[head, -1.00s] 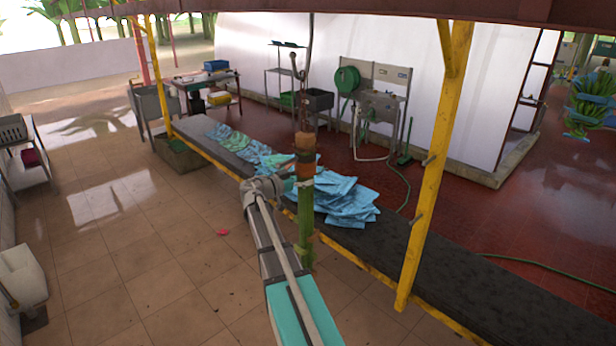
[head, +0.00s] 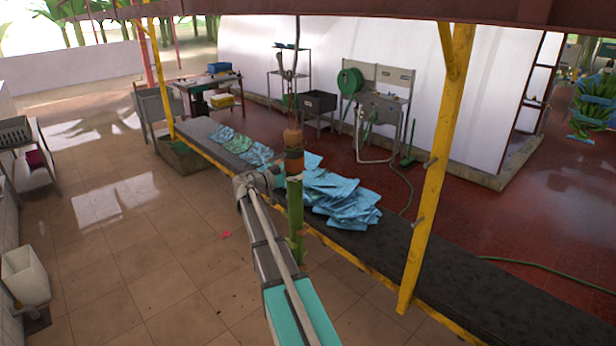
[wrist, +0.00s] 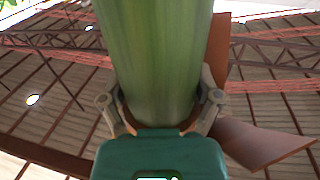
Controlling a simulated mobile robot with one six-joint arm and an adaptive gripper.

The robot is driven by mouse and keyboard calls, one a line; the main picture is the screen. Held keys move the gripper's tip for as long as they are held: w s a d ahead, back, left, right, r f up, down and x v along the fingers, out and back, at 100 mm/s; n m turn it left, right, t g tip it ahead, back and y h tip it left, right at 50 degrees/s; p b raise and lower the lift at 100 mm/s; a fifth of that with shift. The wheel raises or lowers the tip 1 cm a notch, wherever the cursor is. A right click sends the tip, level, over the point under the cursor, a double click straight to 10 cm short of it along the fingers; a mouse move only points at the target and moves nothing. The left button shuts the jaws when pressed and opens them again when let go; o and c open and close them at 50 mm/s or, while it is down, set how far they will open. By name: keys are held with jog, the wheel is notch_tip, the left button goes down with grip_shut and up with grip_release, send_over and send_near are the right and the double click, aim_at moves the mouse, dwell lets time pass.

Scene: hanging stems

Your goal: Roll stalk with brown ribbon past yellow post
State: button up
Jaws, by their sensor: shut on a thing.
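The stalk with the brown ribbon (head: 296,212) hangs upright from a hook and line in the head view, its green lower part below the brown wrap. In the wrist view the green stalk (wrist: 157,60) fills the middle, with the brown ribbon (wrist: 262,143) sticking out to the right. My gripper (wrist: 160,108) is shut around the stalk, one finger on each side. In the head view my gripper (head: 284,178) meets the stalk near the ribbon. The yellow post (head: 434,190) stands to the right of the stalk, well apart from it.
A long dark bench (head: 420,258) with a yellow edge runs below the stalk, with blue bags (head: 345,198) heaped on it. Another yellow post (head: 158,75) stands at the left. A red-brown beam (head: 400,10) crosses overhead. The tiled floor in front is mostly open.

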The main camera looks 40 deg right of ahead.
jog(key=w+a, duration=0.2)
jog(key=w, duration=2.1)
jog(key=shift+w+a+f, duration=0.15)
jog(key=shift+w+a, duration=0.1)
jog(key=shift+w, duration=0.05)
jog(key=o, duration=1)
jog(key=shift+o, duration=0.6)
jog(key=shift+w+a, duration=0.15)
jog(key=shift+a, duration=0.15)
jog(key=shift+d, duration=0.2)
jog(key=shift+a, duration=0.1)
jog(key=w+a, duration=0.1)
jog(key=a, duration=1)
jog(key=shift+a, duration=0.15)
